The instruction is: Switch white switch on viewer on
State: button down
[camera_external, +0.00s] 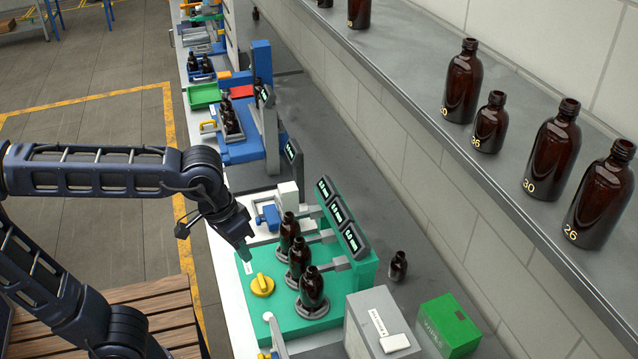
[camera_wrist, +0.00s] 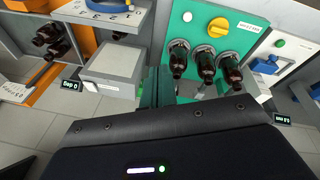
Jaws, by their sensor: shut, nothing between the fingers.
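A grey box (camera_external: 370,310) stands at the near end of the bench, with a label and a white switch-like block (camera_external: 395,342) on it. The label is too small to read, so I cannot tell for sure that this is the viewer. A grey box with a pale top also shows in the wrist view (camera_wrist: 118,62), left of the green station; its switch position is unclear. My gripper (camera_external: 246,256) is shut and empty, above the far left part of the green station (camera_external: 325,335). Its fingers show in the wrist view (camera_wrist: 160,88), apart from the box.
The green station holds a yellow knob (camera_external: 262,285), a white button (camera_external: 267,316) and three amber bottles in a row, with displays behind. A green box (camera_external: 450,325) stands right of the grey box. A small loose bottle (camera_external: 398,266) stands behind. A shelf (camera_external: 440,105) holds more bottles.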

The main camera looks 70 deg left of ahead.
jog(key=w+d+r+n+g, duration=0.1)
jog(key=w+d+r+n, duration=0.25)
jog(key=w, duration=0.45)
jog(key=n+g, duration=0.4)
jog(key=n, duration=0.6)
send_over(389, 343)
jog(key=w, duration=0.3)
jog(key=shift+f+y, duration=0.25)
jog(key=shift+y, duration=0.15)
jog(key=f, duration=0.4)
jog(key=s+f, duration=0.1)
jog(key=f, duration=0.4)
jog(key=s+f, duration=0.1)
jog(key=f, duration=0.4)
jog(key=shift+s, duration=0.2)
